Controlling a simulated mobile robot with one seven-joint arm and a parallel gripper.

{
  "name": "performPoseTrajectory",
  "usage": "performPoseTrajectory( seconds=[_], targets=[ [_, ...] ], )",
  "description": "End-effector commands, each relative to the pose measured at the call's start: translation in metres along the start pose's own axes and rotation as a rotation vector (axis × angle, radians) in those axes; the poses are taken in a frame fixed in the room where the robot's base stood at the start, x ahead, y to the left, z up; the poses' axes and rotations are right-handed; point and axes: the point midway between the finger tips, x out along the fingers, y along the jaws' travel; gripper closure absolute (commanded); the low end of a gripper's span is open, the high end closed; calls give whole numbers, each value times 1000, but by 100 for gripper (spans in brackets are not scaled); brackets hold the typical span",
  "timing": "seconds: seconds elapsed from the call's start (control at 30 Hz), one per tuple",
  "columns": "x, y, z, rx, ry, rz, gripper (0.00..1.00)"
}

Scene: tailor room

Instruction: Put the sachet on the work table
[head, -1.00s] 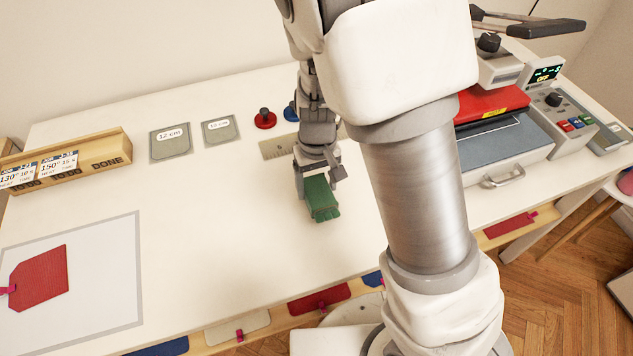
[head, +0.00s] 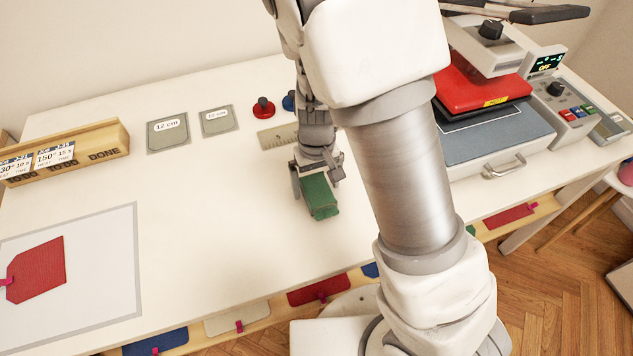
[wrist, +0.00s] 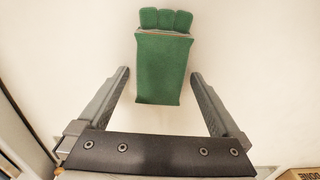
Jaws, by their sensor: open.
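The sachet is a small green cloth pouch (head: 320,197) with a scalloped end. It lies on the white work table (head: 225,215), right of the table's middle. In the wrist view the sachet (wrist: 163,65) lies flat between and beyond the tips of my gripper (wrist: 160,85). My gripper (head: 316,182) is open over the sachet's near end, with clear gaps between both fingers and the cloth. The arm hides part of the table behind it.
A red tag (head: 37,270) lies on a grey-edged mat (head: 100,290) at the left. A wooden card holder (head: 95,152), two grey templates (head: 167,132), a red knob (head: 263,107) and a ruler (head: 278,136) stand or lie at the back. A heat press (head: 490,130) is at the right.

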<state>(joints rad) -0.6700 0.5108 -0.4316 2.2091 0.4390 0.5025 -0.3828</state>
Motion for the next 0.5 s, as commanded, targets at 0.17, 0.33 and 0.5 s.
performPoseTrajectory(
  seconds=[0.17,0.33,0.5],
  targets=[
    [-15,-1,-1,0,3,-2,0],
    [-52,-1,-1,-2,6,-3,0],
    [-88,-1,-1,-1,6,-2,0]
  ],
)
